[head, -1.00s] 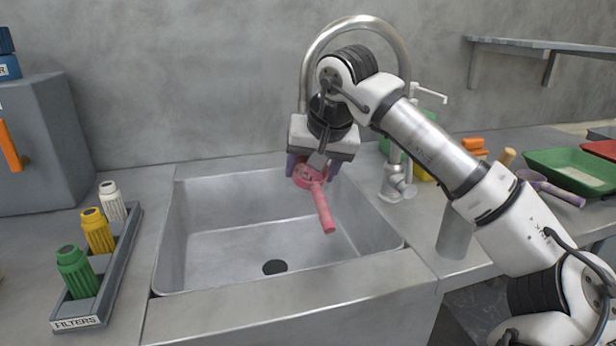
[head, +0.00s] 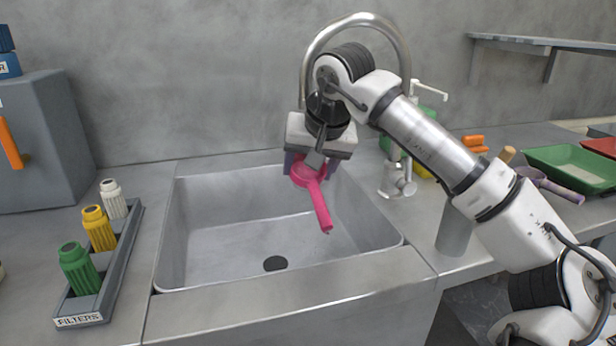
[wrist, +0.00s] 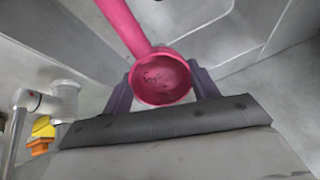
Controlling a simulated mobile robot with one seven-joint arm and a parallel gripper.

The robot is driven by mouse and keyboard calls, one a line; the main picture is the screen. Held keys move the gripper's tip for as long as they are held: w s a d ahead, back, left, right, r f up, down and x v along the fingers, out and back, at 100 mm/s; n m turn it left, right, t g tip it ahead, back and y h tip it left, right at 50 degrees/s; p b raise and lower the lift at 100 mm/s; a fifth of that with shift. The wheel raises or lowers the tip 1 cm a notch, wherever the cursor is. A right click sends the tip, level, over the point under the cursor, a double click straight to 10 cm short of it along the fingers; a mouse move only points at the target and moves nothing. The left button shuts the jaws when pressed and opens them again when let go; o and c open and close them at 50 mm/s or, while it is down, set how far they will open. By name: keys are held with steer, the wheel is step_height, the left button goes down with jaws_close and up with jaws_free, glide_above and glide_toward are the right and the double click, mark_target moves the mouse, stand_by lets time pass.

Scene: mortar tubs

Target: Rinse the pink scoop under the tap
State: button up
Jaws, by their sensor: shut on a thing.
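The pink scoop (head: 319,204) hangs over the sink basin (head: 225,225), its handle slanting down to the lower right. My gripper (head: 311,166) is shut on the scoop's bowl, one purple finger on each side. In the wrist view the scoop's bowl (wrist: 161,82) lies between the fingers of my gripper (wrist: 163,92), with darker patches and specks inside. The steel tap (head: 396,181) arches over behind my arm. Its spout end is hidden by my gripper, and I cannot make out a water stream.
A filters rack (head: 118,262) with white, yellow and green bottles stands left of the sink. To the right are a grey cylinder (head: 455,229), a purple scoop (head: 550,184), and green (head: 570,165) and red trays. The basin below is empty, with a dark drain (head: 276,263).

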steer(key=s+d+b, duration=0.1)
steer(key=s+d, duration=0.3)
steer(key=s, duration=0.3)
stand_by(0.6)
stand_by(1.1)
steer(key=s+d+r+p, duration=0.2)
steer(key=s+r, duration=0.2)
steer(key=shift+s+d, duration=0.15)
steer(key=shift+s, duration=0.05)
stand_by(0.3)
stand_by(0.5)
